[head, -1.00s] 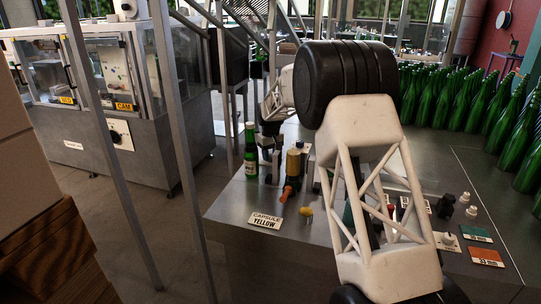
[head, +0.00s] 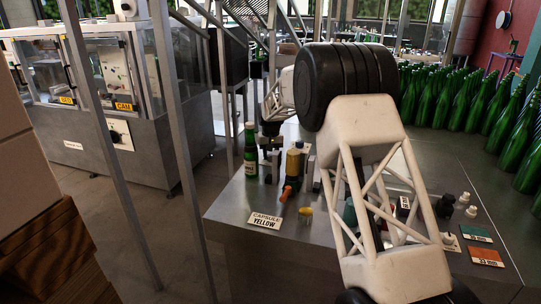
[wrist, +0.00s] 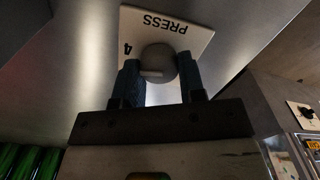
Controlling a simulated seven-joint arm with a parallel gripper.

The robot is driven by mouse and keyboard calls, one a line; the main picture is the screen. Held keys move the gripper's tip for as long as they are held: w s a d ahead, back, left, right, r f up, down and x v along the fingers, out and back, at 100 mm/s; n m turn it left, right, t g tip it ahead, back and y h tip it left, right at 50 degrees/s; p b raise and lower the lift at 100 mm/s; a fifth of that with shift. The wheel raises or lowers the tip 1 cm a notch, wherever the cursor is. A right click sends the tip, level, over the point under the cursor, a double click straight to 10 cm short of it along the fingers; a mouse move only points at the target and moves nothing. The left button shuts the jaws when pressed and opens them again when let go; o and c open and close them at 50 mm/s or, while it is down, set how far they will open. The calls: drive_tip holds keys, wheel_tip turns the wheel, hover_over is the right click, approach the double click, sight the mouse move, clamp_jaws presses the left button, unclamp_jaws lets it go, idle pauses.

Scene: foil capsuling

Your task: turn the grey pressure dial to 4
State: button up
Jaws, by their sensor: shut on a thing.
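In the wrist view, the grey pressure dial (wrist: 161,56) is a round knob on a white plate (wrist: 190,37) lettered PRESS, upside down in this view. A 4 is printed on the plate, left of the knob. A pale pointer mark on the dial's near face lies toward the left; I cannot tell whether it lines up exactly with the 4. My gripper (wrist: 159,68) has its two blue fingers on either side of the dial, shut on it. In the head view the dial cannot be made out; my arm reaches toward the back of the bench.
A yellow capsule (head: 306,216) stands near the front edge. Many green bottles (head: 470,105) crowd the right.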

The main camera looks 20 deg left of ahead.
sight(271, 155)
drive_tip(key=shift+m, duration=1.1)
drive_tip(key=o, duration=0.9)
drive_tip(key=shift+o, duration=0.2)
drive_tip(key=shift+r, duration=3.9)
